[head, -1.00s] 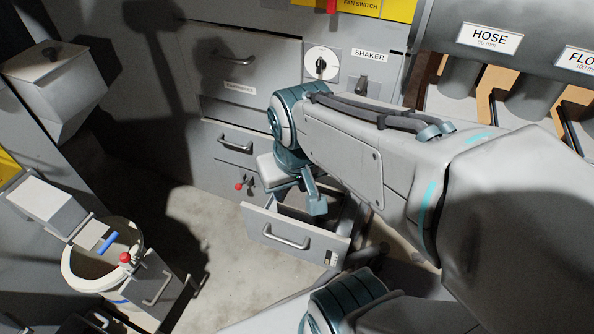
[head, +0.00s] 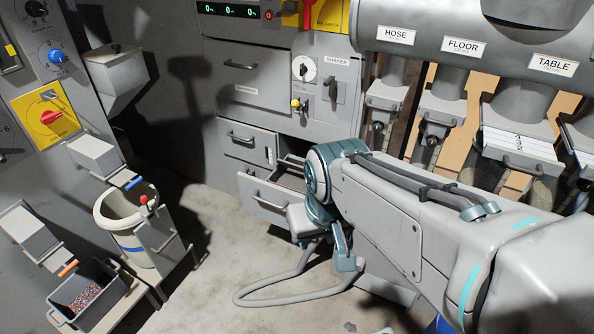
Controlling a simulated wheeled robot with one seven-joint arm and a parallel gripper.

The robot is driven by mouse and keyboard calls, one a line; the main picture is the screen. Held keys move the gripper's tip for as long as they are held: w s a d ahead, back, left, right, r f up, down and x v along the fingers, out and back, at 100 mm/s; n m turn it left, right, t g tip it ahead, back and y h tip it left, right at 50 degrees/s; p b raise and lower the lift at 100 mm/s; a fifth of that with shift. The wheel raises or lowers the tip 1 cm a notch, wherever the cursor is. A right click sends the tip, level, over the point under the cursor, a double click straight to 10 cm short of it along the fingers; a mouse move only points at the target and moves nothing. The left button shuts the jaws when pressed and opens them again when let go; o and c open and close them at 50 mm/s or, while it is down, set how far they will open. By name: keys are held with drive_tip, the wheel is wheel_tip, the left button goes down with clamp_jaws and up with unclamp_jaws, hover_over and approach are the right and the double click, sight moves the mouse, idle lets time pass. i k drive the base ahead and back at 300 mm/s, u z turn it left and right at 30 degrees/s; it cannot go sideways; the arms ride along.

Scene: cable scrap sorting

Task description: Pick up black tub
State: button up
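A dark grey-black tub (head: 59,307) sits at the lower left of the head view. It holds small multicoloured granules and stands under a grey chute with an orange handle (head: 68,268). My gripper (head: 345,262) hangs from my arm near the picture's middle, far to the right of the tub and apart from it. Its fingers are turned partly away and hidden by the wrist, so I cannot tell whether they are open or shut. Nothing shows in it.
A white bucket (head: 108,214) with a blue band stands behind the tub under a chute with a blue handle. An open drawer (head: 262,205) juts from the cabinet behind my gripper. A grey hose loop (head: 270,299) lies on the floor. Bare floor separates tub and arm.

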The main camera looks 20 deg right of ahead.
sight(288, 174)
drive_tip(key=z, duration=0.35)
drive_tip(key=i, duration=1)
drive_tip(key=k, duration=0.5)
drive_tip(key=u, duration=1.3)
drive_tip(key=i, duration=0.9)
drive_tip(key=z, duration=1.25)
